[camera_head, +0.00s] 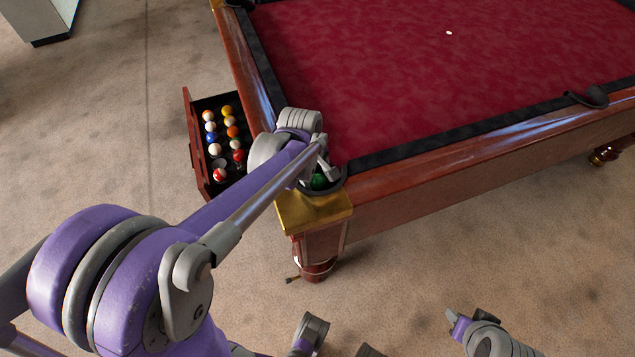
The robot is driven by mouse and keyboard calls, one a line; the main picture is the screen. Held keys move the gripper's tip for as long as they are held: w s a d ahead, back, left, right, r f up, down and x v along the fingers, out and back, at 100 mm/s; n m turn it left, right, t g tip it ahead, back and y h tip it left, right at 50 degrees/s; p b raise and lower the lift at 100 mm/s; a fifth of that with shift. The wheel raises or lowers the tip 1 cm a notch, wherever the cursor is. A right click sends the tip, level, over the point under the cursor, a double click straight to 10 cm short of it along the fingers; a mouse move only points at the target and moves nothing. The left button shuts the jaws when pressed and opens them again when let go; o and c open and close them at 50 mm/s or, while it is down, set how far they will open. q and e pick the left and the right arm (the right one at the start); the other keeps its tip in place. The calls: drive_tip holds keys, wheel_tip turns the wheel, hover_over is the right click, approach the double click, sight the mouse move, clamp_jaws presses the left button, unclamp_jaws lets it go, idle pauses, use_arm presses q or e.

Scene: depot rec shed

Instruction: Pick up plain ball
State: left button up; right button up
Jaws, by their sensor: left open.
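My left arm reaches from the lower left to the near corner of the pool table. My left gripper (324,170) is open at the corner pocket, partly hidden by its own arm. A green ball (319,181) lies in that pocket, close beside or below the fingers. I cannot tell whether they touch it, and its surface is partly covered. Several plain-coloured and striped balls, such as an orange one (233,132), sit in an open drawer (188,117) on the table's left side.
The red cloth (380,85) is clear except for a small white spot (449,32). The wooden rail (450,160) and brass corner (313,212) surround the pocket. Another pocket (590,96) is at the right. Carpet is open around the table.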

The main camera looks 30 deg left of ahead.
use_arm(q)
drive_tip(key=shift+w+d+f, duration=0.1)
drive_tip(key=shift+w+f, duration=0.1)
drive_tip(key=shift+f, duration=0.9)
drive_tip(key=shift+r, duration=0.1)
drive_tip(key=c, duration=1.1)
